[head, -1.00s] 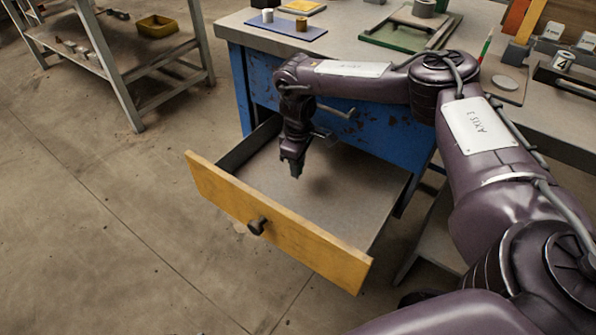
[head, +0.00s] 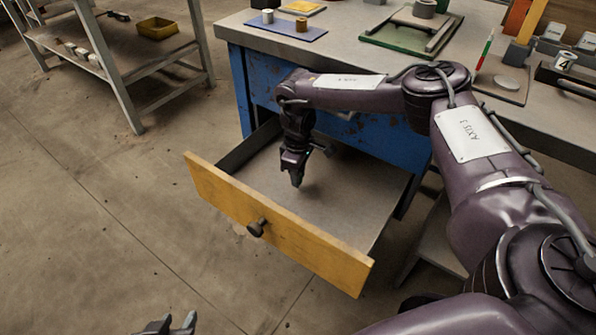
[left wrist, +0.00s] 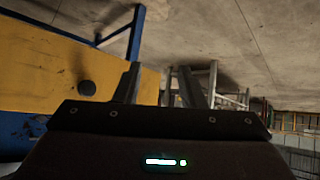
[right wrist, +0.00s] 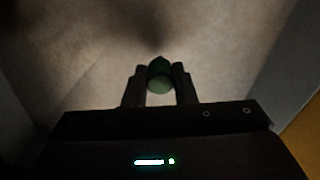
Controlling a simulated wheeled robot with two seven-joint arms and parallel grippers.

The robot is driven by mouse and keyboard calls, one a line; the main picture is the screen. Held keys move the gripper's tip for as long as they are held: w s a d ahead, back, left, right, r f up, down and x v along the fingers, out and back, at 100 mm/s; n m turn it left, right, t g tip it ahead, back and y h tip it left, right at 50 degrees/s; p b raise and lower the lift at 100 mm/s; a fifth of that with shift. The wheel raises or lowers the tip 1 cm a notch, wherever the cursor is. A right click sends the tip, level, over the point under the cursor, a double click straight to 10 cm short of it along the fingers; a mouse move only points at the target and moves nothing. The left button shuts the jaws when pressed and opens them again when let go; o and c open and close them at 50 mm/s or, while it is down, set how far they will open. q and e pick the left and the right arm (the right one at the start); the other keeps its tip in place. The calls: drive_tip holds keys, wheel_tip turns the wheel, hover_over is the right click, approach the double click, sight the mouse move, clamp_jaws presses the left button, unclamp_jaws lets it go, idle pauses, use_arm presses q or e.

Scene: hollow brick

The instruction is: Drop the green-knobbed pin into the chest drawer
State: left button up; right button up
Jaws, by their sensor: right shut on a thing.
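The chest drawer (head: 210,187) is pulled out from the blue workbench, with a yellow front and a dark round knob. My right gripper (head: 297,182) points down into the open drawer, over its grey floor. It is shut on the green-knobbed pin (right wrist: 160,80), whose green knob shows between the fingertips in the right wrist view. The pin is not made out in the head view. My left gripper (head: 170,326) is open and empty at the bottom edge of the head view, in front of the drawer. Its parted fingers show in the left wrist view (left wrist: 168,85).
The blue workbench (head: 240,85) stands behind the drawer, with a blue mat (head: 285,30), a green board (head: 390,43) and other items on top. A metal rack with a yellow bin (head: 157,28) stands at the back left. The floor left of the drawer is clear.

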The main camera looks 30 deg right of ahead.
use_arm(q)
drive_tip(key=shift+s+f, duration=0.15)
drive_tip(key=shift+f, duration=0.05)
use_arm(e)
drive_tip(key=o, duration=1)
drive_tip(key=shift+r, duration=0.75)
wheel_tip(320, 180, up, 2)
drive_tip(key=shift+r+p, duration=0.1)
drive_tip(key=shift+p, duration=0.3)
wheel_tip(320, 180, up, 5)
drive_tip(key=shift+p, duration=0.6)
use_arm(q)
drive_tip(key=s+a+f+g+y, duration=0.1)
drive_tip(key=s+a+f+g, duration=0.1)
drive_tip(key=s+f+g, duration=0.1)
drive_tip(key=shift+s+a+y, duration=0.3)
drive_tip(key=shift+s, duration=0.5)
drive_tip(key=shift+f, duration=0.15)
